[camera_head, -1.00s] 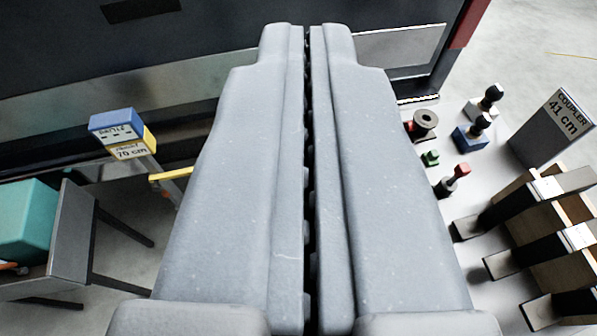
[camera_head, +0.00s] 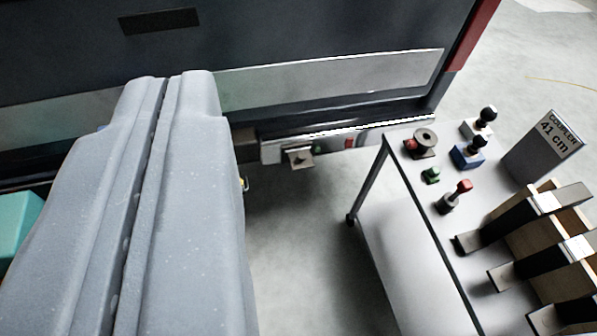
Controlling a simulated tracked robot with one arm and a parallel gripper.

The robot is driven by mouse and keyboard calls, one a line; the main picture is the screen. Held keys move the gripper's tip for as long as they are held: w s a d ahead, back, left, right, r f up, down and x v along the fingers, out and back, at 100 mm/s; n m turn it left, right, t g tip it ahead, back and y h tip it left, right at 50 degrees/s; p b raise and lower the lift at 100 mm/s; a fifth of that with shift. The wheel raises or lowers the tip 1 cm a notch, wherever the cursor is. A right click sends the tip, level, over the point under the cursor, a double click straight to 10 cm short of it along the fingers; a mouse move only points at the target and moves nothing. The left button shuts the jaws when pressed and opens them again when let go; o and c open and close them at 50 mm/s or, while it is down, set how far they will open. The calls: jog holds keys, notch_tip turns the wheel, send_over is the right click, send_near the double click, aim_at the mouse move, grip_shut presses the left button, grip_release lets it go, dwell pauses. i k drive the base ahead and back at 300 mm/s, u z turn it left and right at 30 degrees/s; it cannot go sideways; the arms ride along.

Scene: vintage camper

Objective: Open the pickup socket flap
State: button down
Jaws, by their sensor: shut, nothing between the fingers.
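My gripper (camera_head: 168,82) fills the left of the view, its two grey fingers closed together with nothing between them. Its tips overlap the dark rear of the pickup (camera_head: 330,45). Below the tailgate is the pale bumper (camera_head: 380,137). A small squarish metal part (camera_head: 299,158) sticks out under the bumper, to the right of the fingers. I cannot tell if it is the socket flap, or if the flap is hidden behind the fingers. A small yellow piece (camera_head: 244,184) peeks out by the finger's right edge.
A light table (camera_head: 400,240) at the right bears several knobbed pieces, a grey sign (camera_head: 545,145) reading "COUPLER 41 cm" and wooden blocks with dark bars. A teal box (camera_head: 15,225) is partly visible at the left. Floor between gripper and table is clear.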

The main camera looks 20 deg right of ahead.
aim_at(301, 159)
jog(key=i, duration=1)
